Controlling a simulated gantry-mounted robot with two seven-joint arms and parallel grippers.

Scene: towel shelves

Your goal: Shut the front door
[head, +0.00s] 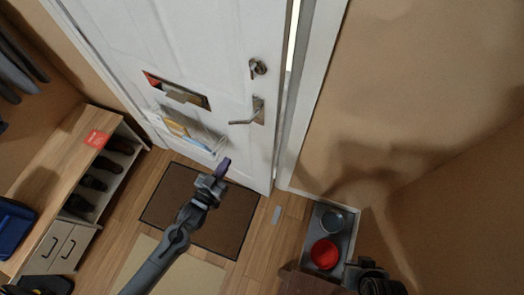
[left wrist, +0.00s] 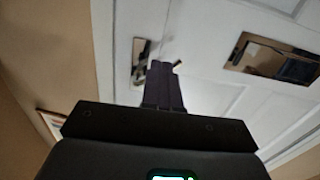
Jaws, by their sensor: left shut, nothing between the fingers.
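The white front door (head: 215,40) fills the upper middle of the head view. A bright gap shows between its right edge and the white frame (head: 318,80), so it stands slightly ajar. It has a lever handle (head: 248,115), a lock (head: 258,67) above it and a letter slot (head: 178,91). My left gripper (head: 224,167) is shut and empty, in front of the lower door, below and left of the handle. In the left wrist view its fingers (left wrist: 164,72) point at the door, with the handle (left wrist: 140,62) just left of them. I cannot tell whether they touch the door.
A brown doormat (head: 200,208) lies on the wooden floor before the door. A shoe bench (head: 62,155) stands at the left. A grey tray (head: 343,240) with a red bowl (head: 325,254) and a grey bowl (head: 332,221) is at the right.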

